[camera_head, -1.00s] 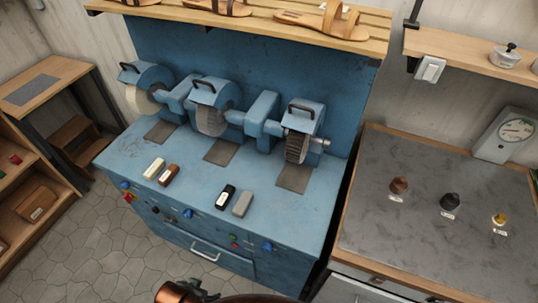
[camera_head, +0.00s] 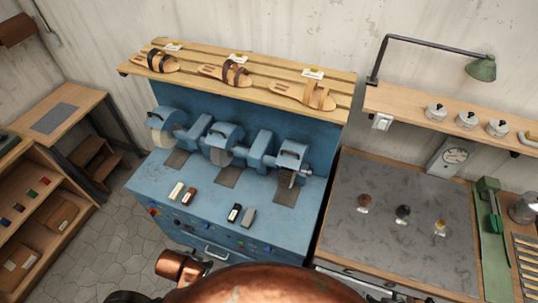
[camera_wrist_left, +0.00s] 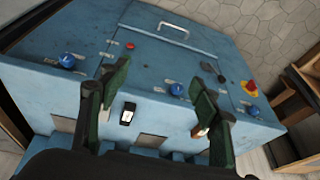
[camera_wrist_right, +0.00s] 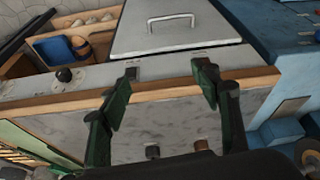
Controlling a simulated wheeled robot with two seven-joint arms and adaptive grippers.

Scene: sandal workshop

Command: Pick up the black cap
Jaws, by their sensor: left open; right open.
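The black cap (camera_head: 403,212) is a small dark knob-like piece on the grey top of the right-hand bench. It stands between a brown one (camera_head: 363,201) and a yellow one (camera_head: 440,228), each with a small white label. In the right wrist view the black cap (camera_wrist_right: 152,152) shows low in the picture beside the brown one (camera_wrist_right: 201,145). My right gripper (camera_wrist_right: 167,72) is open and empty, with the bench's front edge beyond its fingers. My left gripper (camera_wrist_left: 160,78) is open and empty, with the blue machine beyond it. Neither gripper's fingers show clearly in the head view.
The blue grinding machine (camera_head: 165,215) stands left of the bench, with several small blocks on its top. A slatted shelf (camera_head: 200,86) with sandals hangs above it. A green tool (camera_head: 490,215) stands at the bench's right. The bench top (camera_head: 375,255) around the caps is mostly clear.

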